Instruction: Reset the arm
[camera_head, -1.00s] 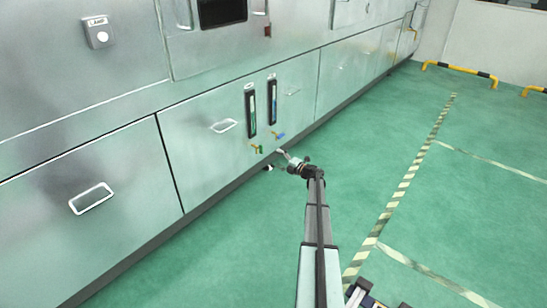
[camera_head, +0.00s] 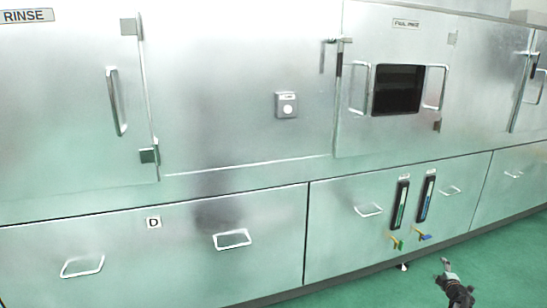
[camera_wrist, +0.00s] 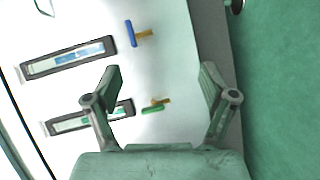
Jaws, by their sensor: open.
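My gripper (camera_wrist: 160,90) is open and empty in the wrist view, with its two fingers spread apart. The lower cabinet panel with a green-handled valve (camera_wrist: 155,106) and a blue-handled valve (camera_wrist: 131,34) shows behind and beyond the fingers. In the head view my gripper (camera_head: 446,263) is at the lower right, in front of the panel and below the blue valve (camera_head: 424,237) and green valve (camera_head: 396,243). No contact with either valve shows.
A long metal cabinet line fills the head view, with drawer handles (camera_head: 232,239), a grey switch box (camera_head: 286,105) and a dark window (camera_head: 398,90). Two level gauges (camera_head: 401,204) are above the valves. Green floor (camera_head: 510,265) is open at the right.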

